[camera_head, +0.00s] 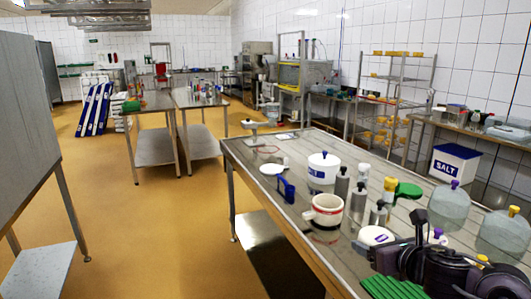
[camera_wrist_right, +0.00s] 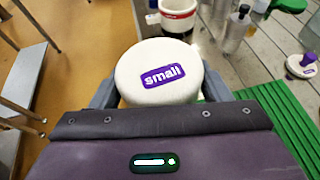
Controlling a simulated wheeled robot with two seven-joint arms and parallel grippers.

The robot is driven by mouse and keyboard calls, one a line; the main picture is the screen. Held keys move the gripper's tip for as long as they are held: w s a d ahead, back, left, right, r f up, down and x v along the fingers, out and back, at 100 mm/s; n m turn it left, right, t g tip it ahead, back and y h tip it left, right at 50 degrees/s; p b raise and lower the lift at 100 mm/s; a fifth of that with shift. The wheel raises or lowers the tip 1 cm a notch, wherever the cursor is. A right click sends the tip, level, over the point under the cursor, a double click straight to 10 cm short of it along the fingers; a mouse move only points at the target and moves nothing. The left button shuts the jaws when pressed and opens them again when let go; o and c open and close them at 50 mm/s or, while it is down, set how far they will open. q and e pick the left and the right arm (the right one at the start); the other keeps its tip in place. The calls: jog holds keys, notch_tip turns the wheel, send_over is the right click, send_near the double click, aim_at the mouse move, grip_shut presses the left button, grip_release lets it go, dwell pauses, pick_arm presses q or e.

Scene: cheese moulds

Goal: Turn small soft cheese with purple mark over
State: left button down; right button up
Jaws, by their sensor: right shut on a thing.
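The small soft cheese (camera_wrist_right: 158,72) is a white round with a purple "small" label on the face turned to the right wrist camera. It sits between the two grey fingers of my right gripper (camera_wrist_right: 160,90), which is shut on it. In the head view the cheese (camera_head: 376,235) shows as a white disc at the front of the table, beside my dark right gripper (camera_head: 390,244). The underside of the cheese is hidden, and I cannot tell whether it touches the table. My left gripper is not in view.
A green ribbed mat (camera_head: 390,288) lies at the table's front edge. A white mould with a red band (camera_head: 326,210), grey bottles (camera_head: 342,184) and a white piece with a purple knob (camera_wrist_right: 303,62) stand close by. Clear domes (camera_head: 450,199) stand at the right.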

jog(key=s+a+r+m+h, duration=0.2)
jog(key=s+a+r, duration=0.2)
jog(key=s+a, duration=0.2)
jog(key=shift+a+h, duration=0.3)
jog(key=shift+h, duration=0.1)
jog(key=shift+s, duration=0.15)
